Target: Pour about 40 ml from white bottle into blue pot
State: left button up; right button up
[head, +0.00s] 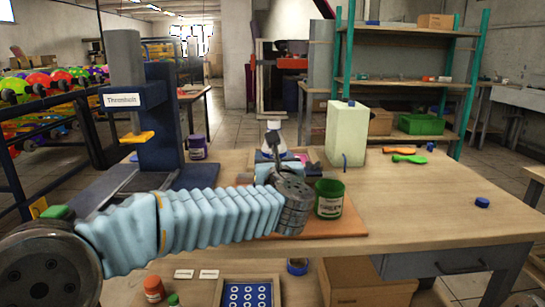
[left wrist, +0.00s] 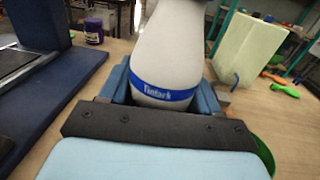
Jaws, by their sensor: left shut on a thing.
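The white bottle (head: 274,142) stands about upright in the jaws of my left gripper (head: 276,164), above the middle of the table. In the left wrist view the white bottle (left wrist: 165,55) carries a blue label band, and blue fingers of my left gripper (left wrist: 164,92) sit on both sides of it. I cannot tell if its base touches anything. A dark blue-purple pot (head: 197,147) with a pale label stands farther left, beside the press; it also shows in the left wrist view (left wrist: 93,30). My right gripper is not in view.
A green pot (head: 329,200) stands on the orange-brown mat (head: 345,222), just right of my wrist. A pale rectangular canister (head: 346,133) stands behind it. The dark blue press (head: 165,125) is at left. A blue cap (head: 482,202) lies at right, where the table is mostly clear.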

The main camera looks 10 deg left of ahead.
pick_arm(q)
jog(key=w+d+n+b, duration=0.1)
jog(key=w+d+n, duration=0.1)
jog(key=d+n, duration=0.4)
jog(key=n, duration=0.4)
jog(key=shift+d+r, duration=0.15)
jog(key=shift+r, duration=0.05)
dwell(0.4)
jog(key=shift+s+a+r+m, duration=0.1)
jog(key=shift+a+m, duration=0.2)
jog(key=shift+m, duration=0.3)
jog(key=shift+s+a+r+m, duration=0.1)
jog(key=shift+a+m, duration=0.2)
jog(key=shift+m, duration=0.3)
